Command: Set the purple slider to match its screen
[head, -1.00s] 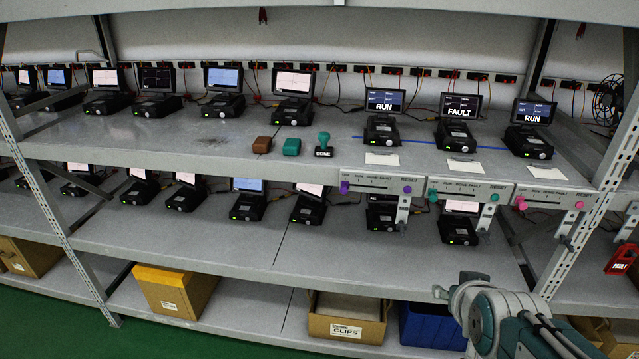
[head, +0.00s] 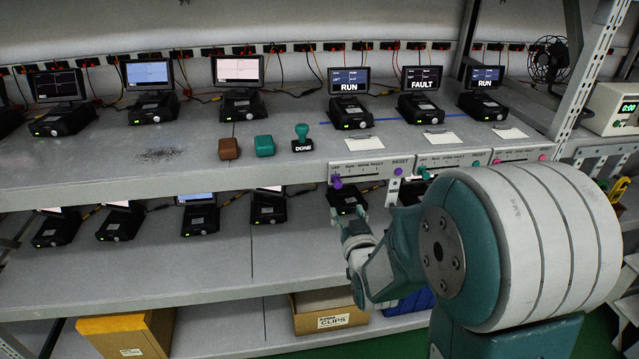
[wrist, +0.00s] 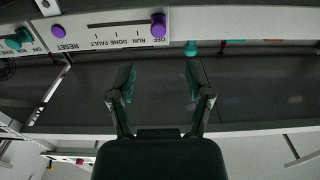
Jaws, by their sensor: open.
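The purple slider (head: 337,182) sits at the left end of its panel (head: 368,169) on the shelf's front edge. In the upside-down wrist view the slider (wrist: 158,25) is at the OFF mark; RUN, DONE and FAULT follow, then the purple RESET button (wrist: 58,31). The screen (head: 349,82) above this panel reads RUN. My gripper (head: 352,222) is below the panel, in front of the lower shelf. In the wrist view my gripper (wrist: 160,75) is open and empty, its fingers apart from the slider, which lies beyond the fingertips.
Teal and pink slider panels continue to the right, under screens reading FAULT (head: 420,79) and RUN (head: 485,77). A DONE stamp (head: 302,138), a teal block (head: 264,145) and a brown block (head: 229,148) stand on the shelf. The lower shelf (head: 300,235) has devices under the panels.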

